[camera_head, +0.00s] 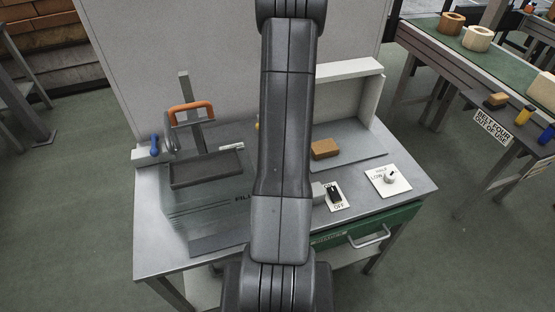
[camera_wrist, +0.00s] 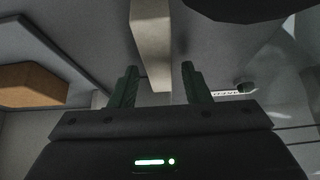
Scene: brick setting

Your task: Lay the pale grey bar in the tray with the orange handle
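The pale grey bar (camera_wrist: 151,40) lies between the two fingers in the wrist view, its near end close to them. In the head view only a small pale piece, apparently its end (camera_head: 318,191), shows beside my arm near the OFF switch. My gripper (camera_wrist: 159,67) is open, with a finger on each side of the bar and gaps visible; how far above it they are, I cannot tell. My arm hides the gripper in the head view. The dark shallow tray (camera_head: 206,171) sits at the bench's left, with the orange handle (camera_head: 190,108) behind and above it.
An orange-brown block (camera_head: 324,149) rests on the grey plate (camera_head: 358,153) at the back right; it also shows in the wrist view (camera_wrist: 35,85). The OFF switch (camera_head: 334,193) and a dial (camera_head: 389,177) stand at the right. A blue-handled thing (camera_head: 154,146) stands left of the tray.

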